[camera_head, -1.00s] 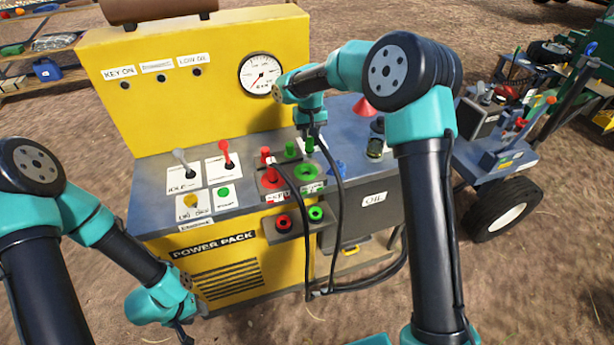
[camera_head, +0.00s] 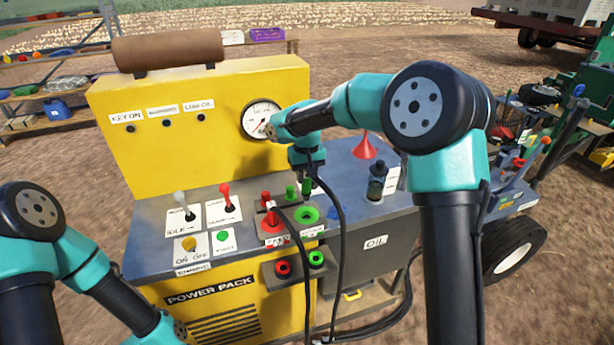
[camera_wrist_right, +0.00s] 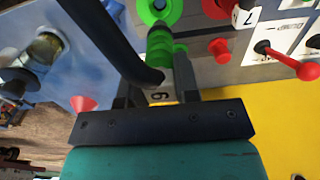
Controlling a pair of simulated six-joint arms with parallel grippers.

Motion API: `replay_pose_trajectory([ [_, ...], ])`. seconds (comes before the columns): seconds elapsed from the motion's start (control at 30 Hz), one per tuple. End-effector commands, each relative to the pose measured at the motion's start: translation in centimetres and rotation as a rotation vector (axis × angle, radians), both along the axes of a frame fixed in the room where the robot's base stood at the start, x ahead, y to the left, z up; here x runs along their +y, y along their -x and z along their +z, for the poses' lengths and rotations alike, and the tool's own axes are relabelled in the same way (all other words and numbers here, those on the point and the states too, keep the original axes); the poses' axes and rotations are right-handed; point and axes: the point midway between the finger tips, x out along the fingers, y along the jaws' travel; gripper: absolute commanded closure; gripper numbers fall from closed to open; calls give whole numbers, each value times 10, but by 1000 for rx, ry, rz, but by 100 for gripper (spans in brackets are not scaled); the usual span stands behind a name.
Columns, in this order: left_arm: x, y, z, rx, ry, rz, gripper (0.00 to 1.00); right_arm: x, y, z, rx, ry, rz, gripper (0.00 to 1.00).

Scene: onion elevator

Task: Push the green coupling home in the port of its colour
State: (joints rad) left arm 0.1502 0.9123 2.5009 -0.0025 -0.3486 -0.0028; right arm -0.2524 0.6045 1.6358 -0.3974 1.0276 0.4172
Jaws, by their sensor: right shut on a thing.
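The green coupling (camera_head: 306,187) is in my right gripper (camera_head: 310,175), which is shut on it above the panel. A black hose trails down from it. In the right wrist view, the green coupling (camera_wrist_right: 160,45) shows beyond the fingers, with a numbered tag between them. The green ring of the port (camera_head: 307,216) lies on the panel below the coupling; it also shows in the right wrist view (camera_wrist_right: 155,12). The coupling looks apart from the ring, but the exact gap is hard to tell. My left gripper is below the picture.
A red coupling (camera_head: 272,219) with its own hose stands left of the green port. A green stub (camera_head: 291,192) stands close to the held coupling. Red (camera_head: 283,268) and green (camera_head: 316,258) sockets sit lower in front. Levers (camera_head: 226,197) stand further left.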

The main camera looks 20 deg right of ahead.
Motion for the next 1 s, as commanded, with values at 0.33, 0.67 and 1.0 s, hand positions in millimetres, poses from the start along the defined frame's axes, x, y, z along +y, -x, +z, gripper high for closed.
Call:
replay_pose_trajectory([
  [0.33,0,0,0,0,0,0,57,0,0,-5,0,1,0,100],
  [0.67,0,0,0,0,0,0,57,0,0,-27,1,1,1,100],
  [1.0,0,0,0,0,0,0,57,0,0,-52,1,1,-1,100],
])
